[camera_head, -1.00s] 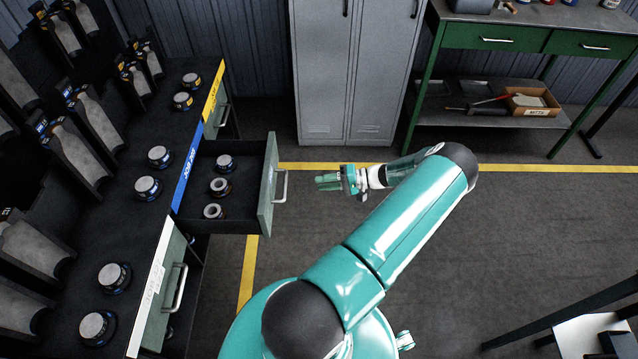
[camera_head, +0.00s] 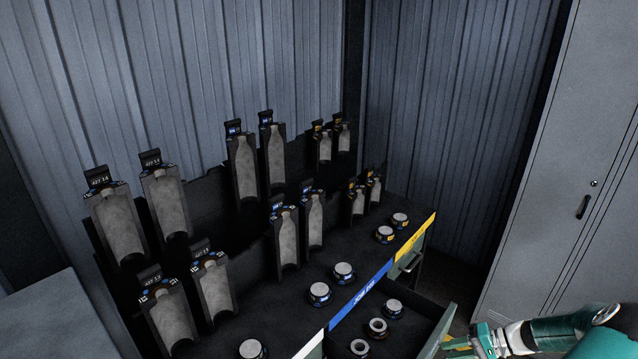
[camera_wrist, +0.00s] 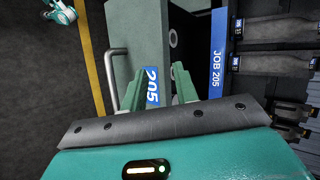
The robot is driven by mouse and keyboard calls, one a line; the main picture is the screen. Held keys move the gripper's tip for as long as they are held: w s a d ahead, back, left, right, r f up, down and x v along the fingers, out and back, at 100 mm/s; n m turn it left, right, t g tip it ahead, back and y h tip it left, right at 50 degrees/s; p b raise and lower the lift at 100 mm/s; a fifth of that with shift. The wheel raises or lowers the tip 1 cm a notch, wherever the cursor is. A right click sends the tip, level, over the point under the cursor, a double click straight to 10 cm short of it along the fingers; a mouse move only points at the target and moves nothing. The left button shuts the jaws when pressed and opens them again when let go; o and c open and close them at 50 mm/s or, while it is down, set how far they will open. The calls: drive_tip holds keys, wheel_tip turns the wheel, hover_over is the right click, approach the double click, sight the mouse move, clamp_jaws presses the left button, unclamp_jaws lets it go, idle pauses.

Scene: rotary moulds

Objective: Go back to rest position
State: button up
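My gripper (camera_head: 462,343) shows at the lower right of the head view, beside the front of an open drawer (camera_head: 438,328). In the wrist view, the two green fingers of my gripper (camera_wrist: 159,70) are spread apart with nothing between them. Behind them is the pale green drawer front (camera_wrist: 135,35) with its handle (camera_wrist: 113,78) and a blue "205" label (camera_wrist: 152,86). I cannot tell the exact gap between fingers and drawer. Most of my arm is outside the head view.
The black rack (camera_head: 245,315) holds several bottle-shaped mould halves (camera_head: 243,168) and round pieces (camera_head: 343,272). Three round pieces (camera_head: 377,327) lie in the drawer. A grey locker (camera_head: 545,170) stands at the right. A yellow floor line (camera_wrist: 93,60) runs beside the drawer.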

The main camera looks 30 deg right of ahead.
drive_tip(key=w+a+r+n+g+h, duration=0.35)
drive_tip(key=w+a+r, duration=0.25)
drive_tip(key=a+r, duration=0.5)
drive_tip(key=w+a+r+n+g+h, duration=0.2)
drive_tip(key=w+a+r+g, duration=0.3)
drive_tip(key=a+r, duration=0.6)
drive_tip(key=s+a+r+n+t+h, duration=0.1)
drive_tip(key=s+a+r+t, duration=0.1)
drive_tip(key=a+r, duration=0.2)
drive_tip(key=s+a+r+n+t, duration=0.2)
drive_tip(key=s+a+r, duration=0.1)
drive_tip(key=a, duration=0.7)
drive_tip(key=s+a+r+n+t+h, duration=0.1)
drive_tip(key=s+a+r+t, duration=0.1)
drive_tip(key=a+r, duration=0.3)
drive_tip(key=s+a, duration=0.1)
drive_tip(key=a, duration=0.1)
drive_tip(key=shift+s+a+r+h, duration=0.2)
drive_tip(key=shift+a+r+h, duration=0.1)
drive_tip(key=shift+a+h, duration=0.1)
drive_tip(key=shift+d+n, duration=0.1)
drive_tip(key=shift+n, duration=0.15)
